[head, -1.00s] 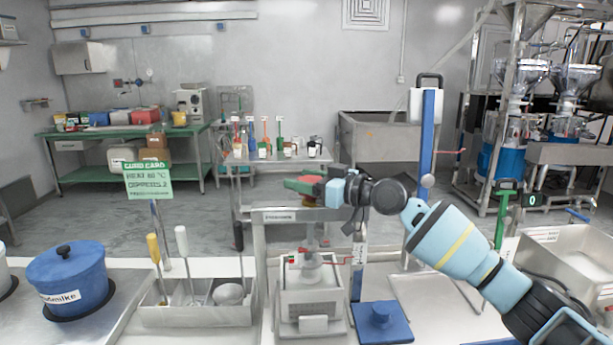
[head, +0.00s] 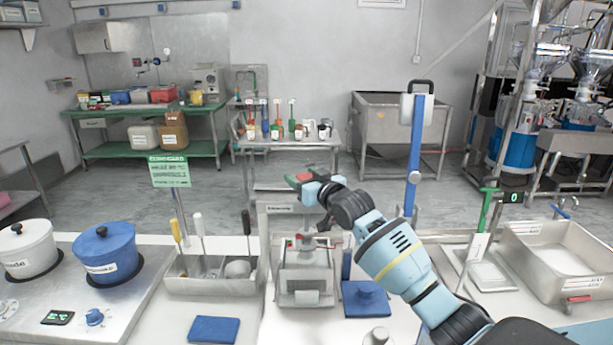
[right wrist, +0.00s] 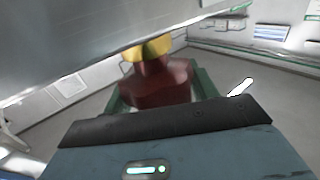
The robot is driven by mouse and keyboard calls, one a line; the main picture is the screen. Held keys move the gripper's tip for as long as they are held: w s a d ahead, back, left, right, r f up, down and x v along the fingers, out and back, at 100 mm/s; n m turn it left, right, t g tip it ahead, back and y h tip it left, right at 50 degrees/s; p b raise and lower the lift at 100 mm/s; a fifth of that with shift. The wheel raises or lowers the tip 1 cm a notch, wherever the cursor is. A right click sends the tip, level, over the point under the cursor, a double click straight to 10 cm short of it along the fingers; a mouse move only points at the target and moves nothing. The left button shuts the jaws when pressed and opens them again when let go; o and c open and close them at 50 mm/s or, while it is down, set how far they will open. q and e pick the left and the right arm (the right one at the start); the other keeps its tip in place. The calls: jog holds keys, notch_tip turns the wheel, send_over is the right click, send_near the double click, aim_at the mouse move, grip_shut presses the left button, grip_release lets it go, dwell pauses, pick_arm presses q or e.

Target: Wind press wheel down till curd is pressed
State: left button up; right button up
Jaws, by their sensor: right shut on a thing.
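The press (head: 306,270), a pale metal box with a dark reddish fitting (head: 305,241) on top, stands on the front counter. I cannot clearly make out the wheel's rim or the curd inside. My right gripper (head: 303,180) shows above the press in the head view, with the forearm reaching in from the lower right. It is shut on a red piece, which shows in the right wrist view (right wrist: 157,84) with a yellow part (right wrist: 147,48) above it and green edges beside it. I cannot tell whether this is part of the wheel. My left gripper is out of view.
A utensil tray (head: 210,286) and a blue pot (head: 104,254) stand left of the press. A metal basin (head: 560,250) is at the far right.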

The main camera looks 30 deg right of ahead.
jog(key=shift+d+r+m+h, duration=0.1)
jog(key=shift+m+h, duration=0.7)
jog(key=shift+h, duration=0.3)
jog(key=o, duration=1)
jog(key=shift+s, duration=0.1)
jog(key=shift+s, duration=0.55)
jog(key=s, duration=0.6)
jog(key=shift+s+a, duration=0.25)
jog(key=shift+a, duration=0.2)
